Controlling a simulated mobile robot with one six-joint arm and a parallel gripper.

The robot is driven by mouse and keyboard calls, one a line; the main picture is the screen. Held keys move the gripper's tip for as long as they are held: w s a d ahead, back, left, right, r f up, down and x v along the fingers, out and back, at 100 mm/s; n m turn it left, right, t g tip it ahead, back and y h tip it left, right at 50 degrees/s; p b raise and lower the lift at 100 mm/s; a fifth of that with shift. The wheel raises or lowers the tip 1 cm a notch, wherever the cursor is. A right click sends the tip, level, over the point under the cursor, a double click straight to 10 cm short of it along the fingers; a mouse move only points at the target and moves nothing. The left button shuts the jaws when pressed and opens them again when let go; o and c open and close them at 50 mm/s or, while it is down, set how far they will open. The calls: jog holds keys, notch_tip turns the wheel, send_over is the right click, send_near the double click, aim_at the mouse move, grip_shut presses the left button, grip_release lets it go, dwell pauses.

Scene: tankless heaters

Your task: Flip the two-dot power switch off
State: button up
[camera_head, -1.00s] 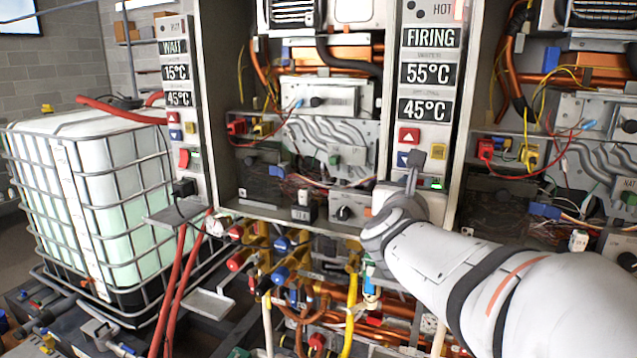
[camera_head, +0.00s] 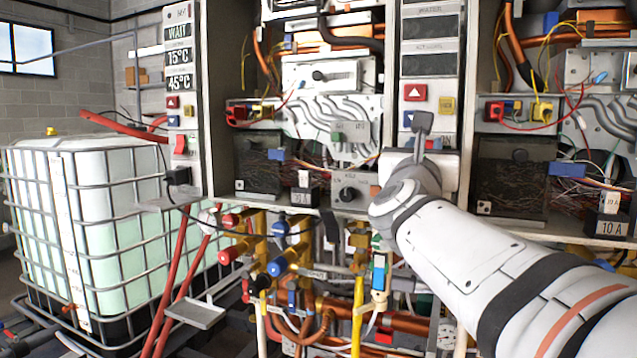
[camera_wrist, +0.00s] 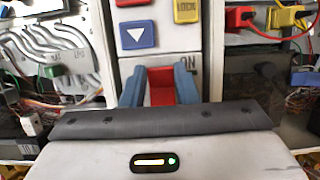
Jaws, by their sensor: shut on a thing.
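The red power switch (camera_wrist: 162,86) sits between my gripper's two blue fingers in the wrist view, below a blue down-arrow button (camera_wrist: 137,37). Part of an "ON" label shows above the right finger. My gripper (camera_wrist: 159,88) is shut on the switch. In the head view, my gripper (camera_head: 422,135) is at the lower part of the middle heater's panel and covers most of the switch. The panel's displays (camera_head: 430,38) are dark. No two-dot mark is legible.
The left panel (camera_head: 180,70) is lit with "WAIT" and has its own red switch (camera_head: 180,145). Open cabinets with wires and pipes flank the middle panel. Valves and pipes (camera_head: 285,250) crowd below. A caged white tank (camera_head: 90,210) stands at left.

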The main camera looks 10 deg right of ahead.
jog(key=shift+f+t+h+b, duration=0.55)
jog(key=shift+f+b, duration=0.2)
jog(key=shift+b, duration=3.2)
jog(key=b, duration=0.2)
jog(key=shift+r+t+b, duration=0.1)
jog(key=shift+t+b, duration=0.25)
jog(key=shift+r+h+b, duration=0.2)
jog(key=shift+h+b, duration=0.05)
jog(key=shift+b, duration=0.25)
jog(key=shift+s, duration=0.1)
jog(key=o, duration=1)
jog(key=shift+a, duration=0.1)
